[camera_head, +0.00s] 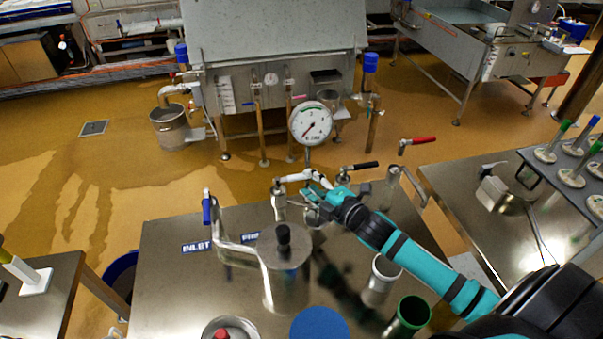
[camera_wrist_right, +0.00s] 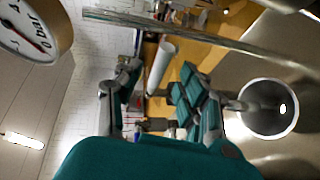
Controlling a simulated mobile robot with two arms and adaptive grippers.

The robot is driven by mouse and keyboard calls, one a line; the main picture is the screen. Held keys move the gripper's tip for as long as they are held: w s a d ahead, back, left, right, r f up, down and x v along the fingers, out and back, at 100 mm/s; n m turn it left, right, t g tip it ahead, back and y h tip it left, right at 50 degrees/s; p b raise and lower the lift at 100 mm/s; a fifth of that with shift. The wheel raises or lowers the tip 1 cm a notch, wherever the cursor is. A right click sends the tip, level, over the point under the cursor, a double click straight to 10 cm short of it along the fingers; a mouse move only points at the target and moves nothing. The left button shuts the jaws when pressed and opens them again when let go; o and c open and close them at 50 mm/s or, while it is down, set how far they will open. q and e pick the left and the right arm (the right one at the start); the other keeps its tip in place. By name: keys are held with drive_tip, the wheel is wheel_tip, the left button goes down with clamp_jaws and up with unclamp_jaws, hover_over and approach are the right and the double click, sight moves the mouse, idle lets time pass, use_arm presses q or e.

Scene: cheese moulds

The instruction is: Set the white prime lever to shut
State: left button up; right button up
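The white prime lever (camera_head: 298,177) sits on top of a metal valve post (camera_head: 279,202) behind the pump, lying roughly sideways and pointing right. The sign by it, partly hidden by a pipe, reads as PRIME (camera_head: 250,237). My right gripper (camera_head: 314,190) is at the right end of the lever. In the right wrist view the gripper's fingers (camera_wrist_right: 158,97) are apart, and the white lever (camera_wrist_right: 162,62) shows between them, with no clear contact. The lever's far end is partly hidden. My left gripper is not in view.
A pressure gauge (camera_head: 310,122) stands just behind the gripper. A black lever (camera_head: 360,167) and a red lever (camera_head: 418,141) lie to the right, a blue lever (camera_head: 207,209) to the left. The pump (camera_head: 285,270) and open cups stand on the metal table (camera_head: 165,285).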

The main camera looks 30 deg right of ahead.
sight(304, 178)
drive_tip(key=x, duration=0.4)
drive_tip(key=shift+w+a, duration=0.1)
drive_tip(key=shift+w, duration=0.2)
drive_tip(key=shift+f, duration=0.1)
clamp_jaws()
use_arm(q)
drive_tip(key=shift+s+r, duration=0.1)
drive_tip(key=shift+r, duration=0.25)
